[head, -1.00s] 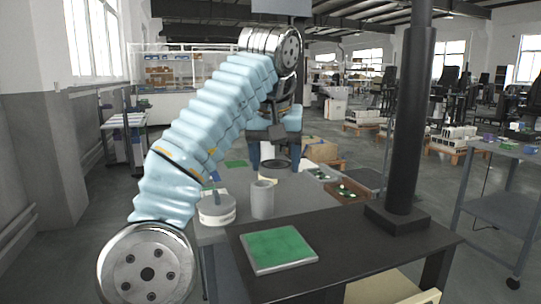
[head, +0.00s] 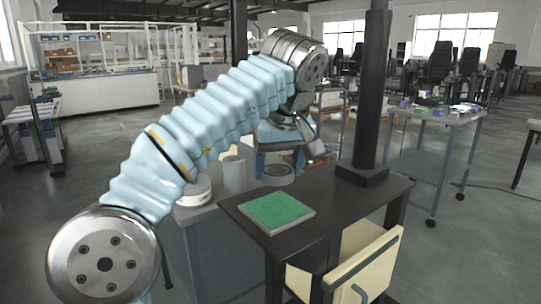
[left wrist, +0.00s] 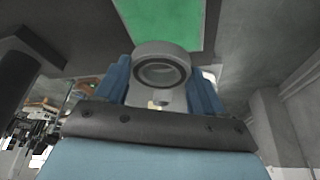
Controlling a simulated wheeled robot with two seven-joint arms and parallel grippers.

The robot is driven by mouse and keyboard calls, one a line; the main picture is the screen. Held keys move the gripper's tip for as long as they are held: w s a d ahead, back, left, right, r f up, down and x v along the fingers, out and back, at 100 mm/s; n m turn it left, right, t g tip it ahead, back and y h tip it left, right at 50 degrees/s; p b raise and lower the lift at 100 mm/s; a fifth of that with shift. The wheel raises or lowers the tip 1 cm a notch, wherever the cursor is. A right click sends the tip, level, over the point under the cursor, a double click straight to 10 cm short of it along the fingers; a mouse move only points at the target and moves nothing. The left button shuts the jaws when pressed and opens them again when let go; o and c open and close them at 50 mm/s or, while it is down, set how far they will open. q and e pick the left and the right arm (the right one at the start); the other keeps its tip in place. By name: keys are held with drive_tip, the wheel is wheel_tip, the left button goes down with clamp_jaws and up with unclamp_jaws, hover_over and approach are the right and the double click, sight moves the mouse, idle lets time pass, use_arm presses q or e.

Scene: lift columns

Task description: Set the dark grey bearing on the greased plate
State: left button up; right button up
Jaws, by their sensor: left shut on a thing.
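The dark grey bearing, a thick ring, is held between the blue fingers of my left gripper (head: 284,152). In the head view the bearing (head: 277,182) hangs beyond the plate, partly hidden by the arm. The left wrist view shows the bearing (left wrist: 163,52) face on between the two fingers (left wrist: 163,88). The greased plate, a green square with a pale rim (head: 277,212), lies flat on the dark table. Its green face (left wrist: 165,22) also shows beyond the bearing in the left wrist view. The bearing is apart from the plate. My right gripper is not in view.
A black column (head: 372,100) stands on the dark table (head: 330,205) right of the plate. A grey cylinder (head: 233,174) and a white round pot (head: 194,192) stand left of it on a grey bench.

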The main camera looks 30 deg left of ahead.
use_arm(q)
hover_over(276, 207)
drive_tip(key=s, duration=0.1)
drive_tip(key=shift+d+f, duration=0.25)
drive_tip(key=shift+f, duration=1)
drive_tip(key=shift+d+f, duration=0.2)
drive_tip(key=shift+f, duration=1)
drive_tip(key=shift+f, duration=0.85)
drive_tip(key=o, duration=1.4)
drive_tip(key=shift+c, duration=0.2)
drive_tip(key=shift+o, duration=0.2)
drive_tip(key=shift+r, duration=0.15)
drive_tip(key=shift+r, duration=0.8)
drive_tip(key=shift+r, duration=0.1)
